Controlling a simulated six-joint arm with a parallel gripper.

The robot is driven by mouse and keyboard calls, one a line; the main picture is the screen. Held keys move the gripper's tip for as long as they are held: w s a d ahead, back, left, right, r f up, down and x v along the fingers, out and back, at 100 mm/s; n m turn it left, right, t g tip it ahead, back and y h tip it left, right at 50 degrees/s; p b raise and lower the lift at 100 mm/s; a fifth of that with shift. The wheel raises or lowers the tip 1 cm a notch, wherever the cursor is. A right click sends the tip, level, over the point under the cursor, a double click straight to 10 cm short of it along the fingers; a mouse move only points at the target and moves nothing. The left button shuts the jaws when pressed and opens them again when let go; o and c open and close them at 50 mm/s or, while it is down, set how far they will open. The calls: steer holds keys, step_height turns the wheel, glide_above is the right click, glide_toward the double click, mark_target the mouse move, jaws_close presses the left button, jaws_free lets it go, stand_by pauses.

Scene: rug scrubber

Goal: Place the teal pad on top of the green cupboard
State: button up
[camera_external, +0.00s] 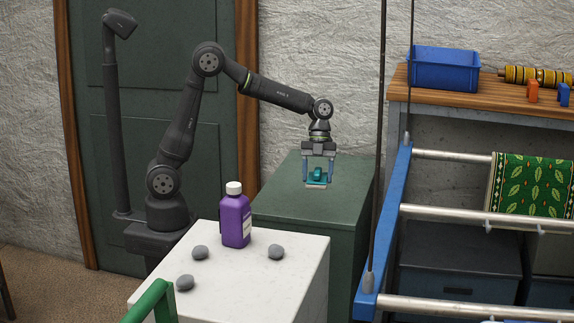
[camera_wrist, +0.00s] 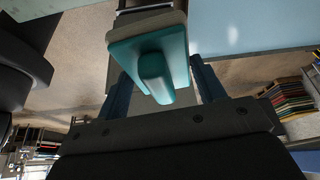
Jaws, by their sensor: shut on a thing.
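The teal pad (camera_external: 317,175) is held by my gripper (camera_external: 317,180) over the top of the green cupboard (camera_external: 285,208). The pad has a raised teal grip and a paler underside layer. My gripper points down, with its blue fingers on either side of the pad, shut on it. In the wrist view the teal pad (camera_wrist: 148,55) fills the upper middle between the blue fingers. I cannot tell whether the pad's underside touches the cupboard top or hangs a little above it.
A white table (camera_external: 245,275) in front carries a purple bottle (camera_external: 236,220) and several grey stones (camera_external: 276,252). A blue-railed rack (camera_external: 384,225) stands close to the cupboard's right. A workbench (camera_external: 470,97) holds a blue bin (camera_external: 443,70). The rest of the cupboard top is clear.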

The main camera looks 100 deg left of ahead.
steer(key=s+a+f, duration=0.3)
steer(key=s+a, duration=0.8)
glide_above(293, 192)
steer(key=a, duration=0.2)
steer(key=f, duration=0.6)
steer(key=shift+s+d+f, duration=0.1)
steer(key=shift+d+f, duration=0.1)
steer(key=shift+d, duration=0.05)
steer(key=shift+f, duration=2)
steer(key=shift+f, duration=0.2)
steer(key=o, duration=1)
steer(key=shift+r, duration=0.1)
